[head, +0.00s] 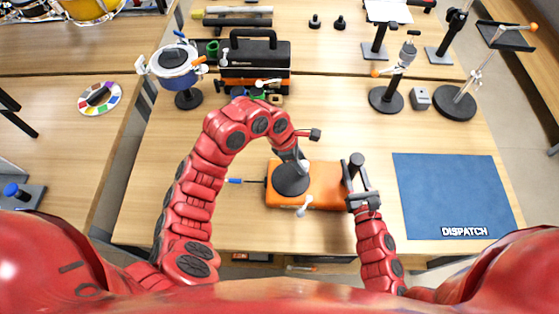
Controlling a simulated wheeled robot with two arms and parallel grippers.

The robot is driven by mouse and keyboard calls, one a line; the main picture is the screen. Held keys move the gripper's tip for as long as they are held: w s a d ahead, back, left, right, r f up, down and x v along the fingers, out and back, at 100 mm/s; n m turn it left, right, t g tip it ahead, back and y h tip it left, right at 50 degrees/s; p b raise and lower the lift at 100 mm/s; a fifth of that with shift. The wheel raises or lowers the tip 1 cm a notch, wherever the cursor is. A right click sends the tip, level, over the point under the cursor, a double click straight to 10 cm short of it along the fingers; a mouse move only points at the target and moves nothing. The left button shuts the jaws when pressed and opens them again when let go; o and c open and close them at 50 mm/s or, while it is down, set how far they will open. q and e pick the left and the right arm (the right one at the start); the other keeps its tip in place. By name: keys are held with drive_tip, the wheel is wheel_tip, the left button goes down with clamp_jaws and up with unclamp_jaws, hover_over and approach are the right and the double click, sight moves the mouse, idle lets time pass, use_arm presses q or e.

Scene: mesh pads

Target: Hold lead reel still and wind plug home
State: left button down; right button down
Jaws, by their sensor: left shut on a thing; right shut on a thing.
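The lead reel (326,188) has an orange body with a dark round part (290,181) on top and lies on the middle table. A thin dark lead runs left from it to a plug (235,181) with a blue end, a short way off the body. My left gripper (299,162) comes down from above and is shut on the reel; its fingertips are hard to make out. My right gripper (363,196) is at the reel's right end, shut by the dark crank (356,164). Its exact grip there is too small to tell.
A blue mat (457,196) marked DISPATCH lies to the right. A black toolbox (254,58) and a blue-and-white pot on a stand (177,68) are behind. Black-based stands (386,98) are at the back right.

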use_arm(q)
drive_tip(key=shift+s+d, duration=0.35)
drive_tip(key=shift+s, duration=0.5)
use_arm(e)
drive_tip(key=shift+f, duration=0.2)
use_arm(q)
drive_tip(key=shift+s+a, duration=0.1)
drive_tip(key=shift+s, duration=0.9)
use_arm(e)
drive_tip(key=shift+d, duration=0.1)
use_arm(q)
drive_tip(key=shift+s, duration=0.1)
drive_tip(key=shift+s+a, duration=0.6)
drive_tip(key=shift+s, duration=0.15)
drive_tip(key=shift+a, duration=0.15)
